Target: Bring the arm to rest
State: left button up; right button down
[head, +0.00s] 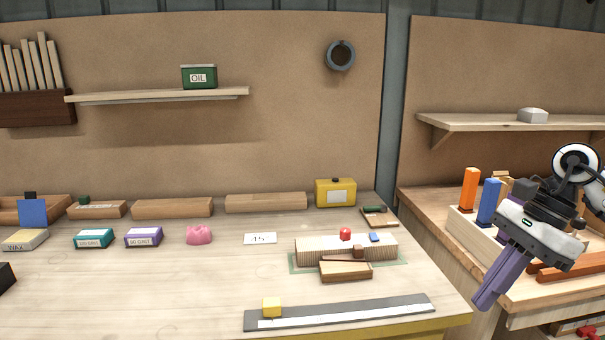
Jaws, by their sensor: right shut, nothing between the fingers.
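My right gripper (486,298) is at the right of the head view, its arm coming in from the right edge. Its purple fingers point down and to the left and are closed together, with nothing held between them. It hangs in front of the right-hand bench, just right of the main bench's right end, and hides part of the block rack there. I see no contact between it and the things behind it. My left gripper is not in view.
A rack with orange (469,190) and blue (488,203) blocks stands behind my right gripper. The bench's front left is mostly clear.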

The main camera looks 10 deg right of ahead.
jog(key=w+a+f+m+t+y, duration=0.2)
jog(key=a+m+y, duration=0.25)
jog(key=a, duration=0.45)
jog(key=w+a+f+m+t+y, duration=0.15)
jog(key=a+m+y, duration=0.3)
jog(key=a, duration=0.55)
jog(key=w+a+f+m+t+y, duration=0.1)
jog(key=a+f+m+t+y, duration=0.25)
jog(key=a, duration=0.55)
jog(key=d+f+m+t+h, duration=0.3)
jog(key=f+m+t+h, duration=0.6)
jog(key=m, duration=1.4)
jog(key=s+d+f+m+g+h, duration=0.1)
jog(key=s+f+m+g+h, duration=0.2)
jog(key=s+f+m, duration=0.4)
jog(key=s+d+f+m+g+h, duration=0.1)
jog(key=s+f+m+g+h, duration=0.2)
jog(key=s+f+m+g, duration=0.2)
jog(key=s+f+m, duration=0.3)
jog(key=s+f, duration=0.3)
jog(key=f, duration=0.4)
jog(key=shift+s+f, duration=0.2)
jog(key=shift+f, duration=0.1)
